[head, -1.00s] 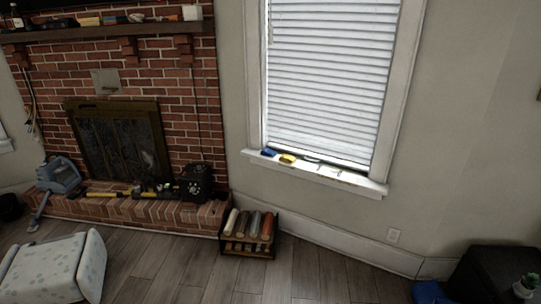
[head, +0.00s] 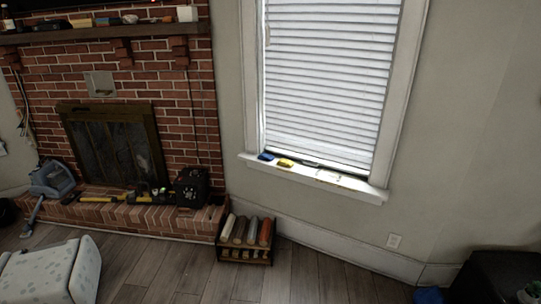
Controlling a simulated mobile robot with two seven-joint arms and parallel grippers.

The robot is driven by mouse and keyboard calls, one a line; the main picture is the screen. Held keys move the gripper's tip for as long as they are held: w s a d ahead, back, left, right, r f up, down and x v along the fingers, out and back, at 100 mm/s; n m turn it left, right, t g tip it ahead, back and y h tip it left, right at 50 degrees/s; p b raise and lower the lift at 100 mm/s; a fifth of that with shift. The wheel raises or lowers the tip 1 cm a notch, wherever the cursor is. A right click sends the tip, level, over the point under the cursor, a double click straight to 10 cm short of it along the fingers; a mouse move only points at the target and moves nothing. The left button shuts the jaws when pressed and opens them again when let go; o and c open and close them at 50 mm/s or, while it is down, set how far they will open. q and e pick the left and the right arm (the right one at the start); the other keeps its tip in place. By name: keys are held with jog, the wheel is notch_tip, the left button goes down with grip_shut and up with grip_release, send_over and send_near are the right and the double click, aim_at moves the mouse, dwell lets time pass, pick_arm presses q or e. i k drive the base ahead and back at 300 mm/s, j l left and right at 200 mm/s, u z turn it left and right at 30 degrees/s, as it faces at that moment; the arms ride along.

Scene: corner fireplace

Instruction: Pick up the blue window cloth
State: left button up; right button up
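The blue window cloth (head: 266,157) looks like a small blue bundle at the left end of the white window sill (head: 310,178). A yellow item (head: 285,162) lies just to its right on the sill. The cloth is small in the head view, so its folds cannot be made out. Another blue thing (head: 428,296) shows at the bottom edge, low on the floor at right; it is partly cut off and I cannot tell what it is. Neither of my grippers is in view.
A log rack (head: 245,240) stands on the wood floor below and left of the window. The brick hearth (head: 140,217) with tools is at left, a pale spotted seat (head: 50,270) at lower left, and a dark box (head: 495,277) at lower right. Floor between is clear.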

aim_at(264, 157)
jog(key=i+z, duration=0.2)
jog(key=i, duration=0.55)
jog(key=i+j+z, duration=0.2)
jog(key=i, duration=0.55)
